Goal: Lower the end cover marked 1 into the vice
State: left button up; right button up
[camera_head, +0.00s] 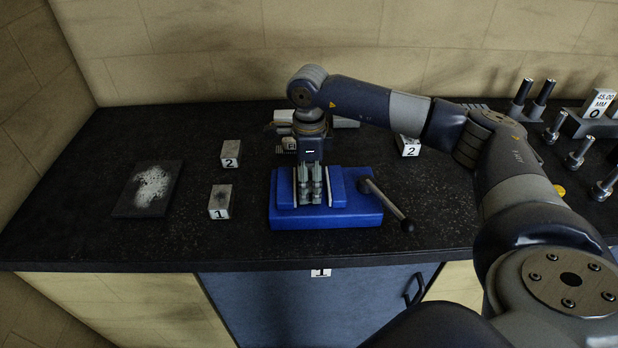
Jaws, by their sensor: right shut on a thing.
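The blue vice (355,211) stands on the black bench top, with its lever handle angled out to the right. My right gripper (310,187) points straight down over the middle of the vice, its fingers between the jaws. It is shut on a small grey part, taken to be the end cover, mostly hidden by the fingers. I cannot read a mark on it or tell whether it touches the vice. A grey block marked 1 (220,202) stands left of the vice. My left gripper is not in view.
Blocks marked 2 stand at the left (231,154) and behind right (410,146). A dark plate with a pale patch (148,188) lies far left. Metal pins (550,130) and a 45.00 MM sign (600,103) are far right. Bench between plate and blocks is clear.

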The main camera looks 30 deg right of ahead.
jog(key=shift+r, duration=0.1)
jog(key=o, duration=1.6)
jog(key=shift+c, duration=0.2)
jog(key=shift+o, duration=0.2)
notch_tip(320, 180, up, 12)
